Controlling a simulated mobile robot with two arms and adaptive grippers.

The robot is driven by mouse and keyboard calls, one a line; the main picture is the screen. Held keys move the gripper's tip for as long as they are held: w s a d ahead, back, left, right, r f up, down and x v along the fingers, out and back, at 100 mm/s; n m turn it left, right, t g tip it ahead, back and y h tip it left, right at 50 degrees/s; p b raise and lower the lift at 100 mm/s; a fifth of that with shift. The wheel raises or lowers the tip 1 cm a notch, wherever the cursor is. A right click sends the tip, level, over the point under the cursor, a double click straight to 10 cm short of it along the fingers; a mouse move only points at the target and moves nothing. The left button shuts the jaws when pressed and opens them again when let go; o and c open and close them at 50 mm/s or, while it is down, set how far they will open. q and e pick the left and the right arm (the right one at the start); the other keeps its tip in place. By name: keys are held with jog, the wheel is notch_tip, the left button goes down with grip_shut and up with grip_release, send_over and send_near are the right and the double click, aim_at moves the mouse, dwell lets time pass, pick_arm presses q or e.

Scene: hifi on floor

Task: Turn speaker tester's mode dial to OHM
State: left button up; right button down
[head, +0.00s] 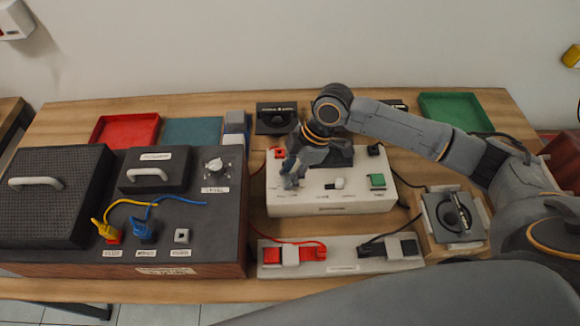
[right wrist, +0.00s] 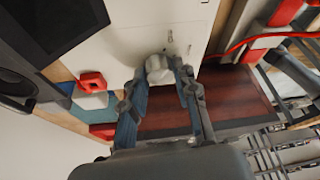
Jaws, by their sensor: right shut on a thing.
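The speaker tester is a white box (head: 330,206) with a dark screen, in the middle of the table in the head view. My right gripper (head: 292,180) reaches down onto the left part of its top face. In the right wrist view its two fingers (right wrist: 162,78) are shut on a white dial (right wrist: 158,68), one finger on each side. The gripper hides this dial in the head view, and I cannot read its markings or setting. A smaller white knob (head: 338,183) and a green switch (head: 377,181) sit to the right on the tester. My left gripper is not in view.
A dark amplifier (head: 215,230) with yellow and blue cables stands left of the tester. A white strip (head: 342,268) with red and black leads lies in front. Red (head: 126,130) and green (head: 455,111) trays lie behind.

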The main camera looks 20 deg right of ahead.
jog(key=m+p, duration=0.1)
jog(key=p, duration=0.1)
jog(key=m+t+p, duration=0.1)
jog(key=m+p, duration=0.2)
jog(key=p, duration=0.2)
jog(key=shift+s+a+r+m+t, duration=0.1)
jog(key=shift+s+r+m+t, duration=0.1)
jog(key=shift+r+m+t, duration=0.15)
jog(key=shift+f+m+t+h+p, duration=0.25)
jog(key=shift+m+t+h+p, duration=0.3)
jog(key=shift+m+p, duration=0.7)
jog(key=c, duration=1)
grip_release()
jog(key=v, duration=1.2)
jog(key=shift+w, duration=0.15)
